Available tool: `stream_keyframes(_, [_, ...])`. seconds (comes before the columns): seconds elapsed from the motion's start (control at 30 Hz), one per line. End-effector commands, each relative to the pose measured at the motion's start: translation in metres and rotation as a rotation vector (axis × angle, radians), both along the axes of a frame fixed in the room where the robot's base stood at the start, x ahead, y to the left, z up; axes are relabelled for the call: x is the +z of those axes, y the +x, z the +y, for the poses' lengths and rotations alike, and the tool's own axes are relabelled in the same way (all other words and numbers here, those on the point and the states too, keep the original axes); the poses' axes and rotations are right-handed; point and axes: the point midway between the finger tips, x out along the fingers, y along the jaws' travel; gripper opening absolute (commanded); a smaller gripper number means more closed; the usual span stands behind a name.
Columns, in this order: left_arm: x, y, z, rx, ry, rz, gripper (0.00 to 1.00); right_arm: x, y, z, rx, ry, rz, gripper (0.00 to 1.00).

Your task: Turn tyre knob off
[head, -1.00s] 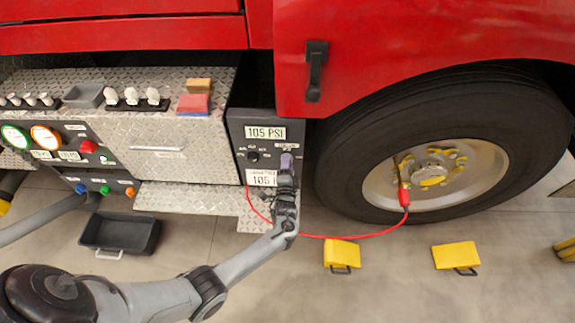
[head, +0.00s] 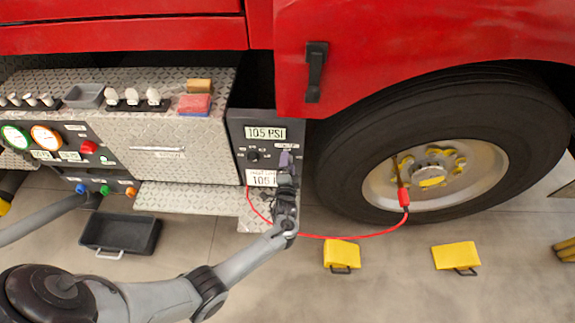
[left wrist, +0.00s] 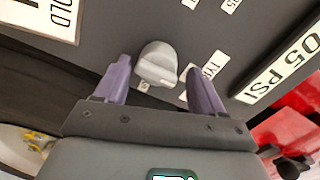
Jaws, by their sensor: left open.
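The dark tyre panel (head: 237,130) stands left of the big wheel and carries readouts marked 105 PSI. In the left wrist view, a light grey knob (left wrist: 157,64) on the panel sits between the two purple fingers of my left gripper (left wrist: 158,68). The fingers are open, one to each side of the knob, with visible gaps. A label beside it is partly readable and seems to start with "TY". In the head view my left gripper (head: 287,160) is at the panel's right side and hides this knob. My right gripper is not in view.
Another knob (head: 253,157) is on the panel's left; a pale knob (left wrist: 190,3) is cut off at the wrist view's top. A red hose (head: 345,237) runs to the wheel (head: 335,165). Yellow chocks (head: 342,252) and a black tray (head: 120,235) are on the floor.

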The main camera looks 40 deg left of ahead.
Motion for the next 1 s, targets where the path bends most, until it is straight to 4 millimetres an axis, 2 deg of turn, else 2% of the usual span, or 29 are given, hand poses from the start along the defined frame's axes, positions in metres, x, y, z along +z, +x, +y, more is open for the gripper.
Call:
stream_keyframes(0.27, [-0.001, -0.008, -0.005, -0.001, -0.001, 0.006, 0.69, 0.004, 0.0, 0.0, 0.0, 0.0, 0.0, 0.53])
stream_keyframes(0.7, [0.005, -0.063, -0.047, -0.001, -0.002, 0.004, 0.69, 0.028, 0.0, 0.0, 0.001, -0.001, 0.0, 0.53])
stream_keyframes(1.0, [0.006, -0.085, -0.063, 0.0, 0.0, 0.0, 0.69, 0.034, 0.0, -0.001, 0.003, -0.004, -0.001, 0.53])
